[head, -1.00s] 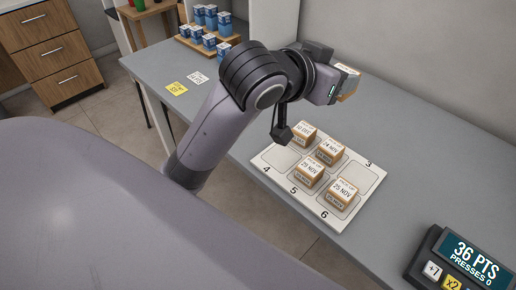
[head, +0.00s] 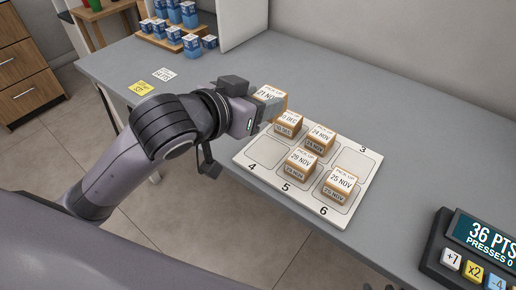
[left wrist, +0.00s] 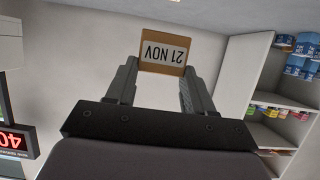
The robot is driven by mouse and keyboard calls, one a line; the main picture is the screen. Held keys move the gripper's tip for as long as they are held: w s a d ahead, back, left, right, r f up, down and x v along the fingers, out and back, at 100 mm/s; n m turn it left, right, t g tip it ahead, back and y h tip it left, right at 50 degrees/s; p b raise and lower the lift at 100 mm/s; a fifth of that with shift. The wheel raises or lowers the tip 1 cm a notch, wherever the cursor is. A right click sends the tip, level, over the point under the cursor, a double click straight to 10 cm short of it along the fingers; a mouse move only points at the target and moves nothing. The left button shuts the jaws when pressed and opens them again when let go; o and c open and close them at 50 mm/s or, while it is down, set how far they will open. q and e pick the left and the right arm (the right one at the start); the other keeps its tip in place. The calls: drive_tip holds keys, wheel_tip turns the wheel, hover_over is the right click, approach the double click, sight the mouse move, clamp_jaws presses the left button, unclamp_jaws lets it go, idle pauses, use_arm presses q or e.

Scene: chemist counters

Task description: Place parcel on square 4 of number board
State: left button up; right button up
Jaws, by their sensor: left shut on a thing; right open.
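My left gripper (head: 262,112) is shut on a brown parcel (head: 268,94) labelled 21 NOV. It holds the parcel above the back left corner of the number board, close to the 10 DEC parcel. In the left wrist view the parcel (left wrist: 162,52) sits between the two fingertips. The white number board (head: 336,216) lies on the grey counter. Square 4 (head: 263,152) at its left is bare. Parcels stand on other squares: 10 DEC (head: 288,124), 24 NOV (head: 320,138), 29 NOV (head: 297,162) on square 5 and 25 NOV (head: 339,184) on square 6. My right gripper is not in view.
Square 3 (head: 357,163) is bare. A points box (head: 470,250) with buttons stands at the right. A yellow note (head: 142,88) and a white note (head: 163,74) lie at the left, before a wooden rack (head: 160,40) of blue boxes. Counter behind the board is clear.

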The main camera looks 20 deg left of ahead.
use_arm(q)
wheel_tip(320, 180, down, 7)
drive_tip(key=shift+r+b, duration=0.1)
drive_tip(key=shift+b, duration=0.65)
wheel_tip(320, 180, down, 4)
drive_tip(key=shift+f+b, duration=0.1)
drive_tip(key=shift+b, duration=0.45)
drive_tip(key=shift+f, duration=0.15)
drive_tip(key=shift+f, duration=0.1)
drive_tip(key=o, duration=1.1)
